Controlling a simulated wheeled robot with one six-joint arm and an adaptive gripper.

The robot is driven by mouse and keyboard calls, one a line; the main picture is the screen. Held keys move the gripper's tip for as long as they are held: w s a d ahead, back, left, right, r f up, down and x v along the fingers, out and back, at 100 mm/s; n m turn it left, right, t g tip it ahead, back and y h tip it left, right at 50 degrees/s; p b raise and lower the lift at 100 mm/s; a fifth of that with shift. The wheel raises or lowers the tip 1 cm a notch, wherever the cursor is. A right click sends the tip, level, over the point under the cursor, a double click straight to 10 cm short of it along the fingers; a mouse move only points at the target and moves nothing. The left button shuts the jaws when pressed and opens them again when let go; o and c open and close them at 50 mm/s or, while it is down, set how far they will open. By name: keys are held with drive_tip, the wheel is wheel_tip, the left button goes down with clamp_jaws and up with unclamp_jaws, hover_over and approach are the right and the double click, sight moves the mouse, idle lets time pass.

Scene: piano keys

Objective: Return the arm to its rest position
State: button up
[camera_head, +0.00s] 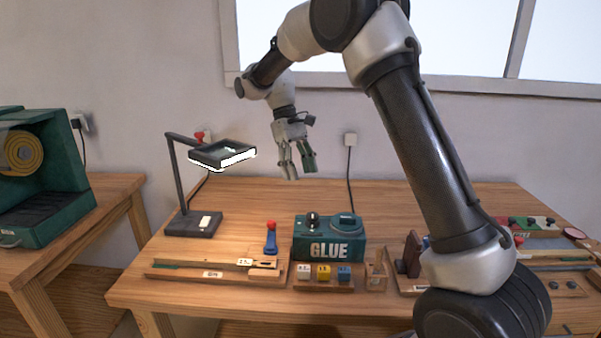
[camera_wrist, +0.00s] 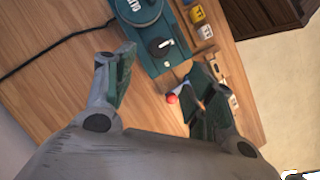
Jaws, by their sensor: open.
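My gripper (camera_head: 298,168) hangs from my raised arm above the back of the workbench in the head view, fingers pointing down. It is open, with nothing between its fingers. In the wrist view its two green-padded fingers (camera_wrist: 162,90) are spread over the bench. The green glue box (camera_head: 330,240) stands on the bench in front of and below the gripper; it also shows in the wrist view (camera_wrist: 160,55). The piano keys cannot be made out clearly.
A lamp (camera_head: 200,220) lights the bench (camera_head: 270,200). A green machine (camera_head: 45,215) stands on the left table. The back of the bench is mostly clear.

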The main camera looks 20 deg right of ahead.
drive_tip(key=s+d+r+m+t, duration=0.2)
drive_tip(key=s+d, duration=0.3)
drive_tip(key=s, duration=0.5)
drive_tip(key=s+d+r+m+t+y, duration=0.1)
drive_tip(key=s+d+r+t, duration=0.2)
drive_tip(key=s+d, duration=0.3)
drive_tip(key=s+d+r+m+t+y, duration=0.1)
drive_tip(key=s+d, duration=0.4)
drive_tip(key=s, duration=1)
drive_tip(key=shift+s+d+r+m+t, duration=0.25)
drive_tip(key=shift+d+r+m+t, duration=0.15)
drive_tip(key=shift+r+m+t, duration=0.55)
